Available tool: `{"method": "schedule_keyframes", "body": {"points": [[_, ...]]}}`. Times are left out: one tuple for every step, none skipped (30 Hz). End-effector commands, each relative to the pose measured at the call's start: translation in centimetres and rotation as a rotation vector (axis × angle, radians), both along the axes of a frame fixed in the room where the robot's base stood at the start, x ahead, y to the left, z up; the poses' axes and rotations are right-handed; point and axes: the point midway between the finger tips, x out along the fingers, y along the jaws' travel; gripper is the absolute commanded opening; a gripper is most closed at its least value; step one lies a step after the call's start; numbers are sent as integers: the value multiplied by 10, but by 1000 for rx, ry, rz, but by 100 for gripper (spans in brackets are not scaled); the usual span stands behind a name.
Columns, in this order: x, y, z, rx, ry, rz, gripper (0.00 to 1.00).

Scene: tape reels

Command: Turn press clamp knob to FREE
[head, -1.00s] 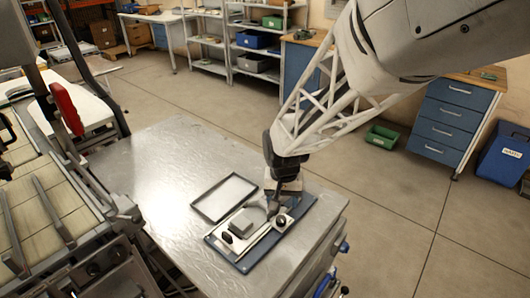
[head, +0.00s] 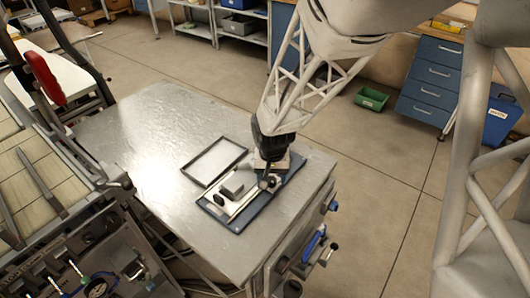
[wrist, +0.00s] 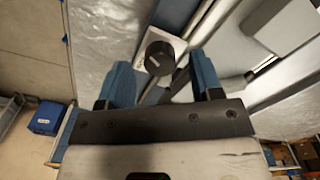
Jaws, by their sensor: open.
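A round black knob (wrist: 160,56) with a short pale mark on its top sits on a light square base in the wrist view. My gripper (wrist: 163,74) has its two blue fingers apart, one to each side of the knob in the picture and empty. Whether they touch the knob cannot be told. In the head view my gripper (head: 267,178) points down at the right part of a small press fixture on a blue base plate (head: 237,229). The fixture bears a grey block (head: 233,185) and a dark upright handle (head: 218,200). No FREE lettering is readable.
The fixture stands near the right end of a metal table (head: 150,140). A dark-rimmed tray (head: 213,160) lies behind it. A larger machine (head: 60,220) stands at the left. The table's middle left is bare.

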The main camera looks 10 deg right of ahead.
Motion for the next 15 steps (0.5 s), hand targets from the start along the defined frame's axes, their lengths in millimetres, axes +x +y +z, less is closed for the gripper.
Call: {"method": "schedule_keyframes", "body": {"points": [[0, 0, -4, -1, 1, 0, 59], [0, 0, -6, -1, 2, 0, 59], [0, 0, -8, -1, 2, 0, 59], [0, 0, -9, -1, 2, 0, 59], [0, 0, -10, 0, 1, 0, 59], [0, 0, -11, 0, 1, 0, 59], [0, 0, -11, 0, 1, 0, 59], [0, 0, -11, 0, 0, 0, 59], [0, 0, -12, 0, 0, 0, 59], [0, 0, -12, 0, 0, 0, 59], [0, 0, -12, 0, 0, 0, 59], [0, 0, -12, 0, 0, 0, 59], [0, 0, -12, 0, 0, 0, 59], [0, 0, -12, 0, 0, 0, 59], [0, 0, -11, 0, 0, 0, 59]]}}
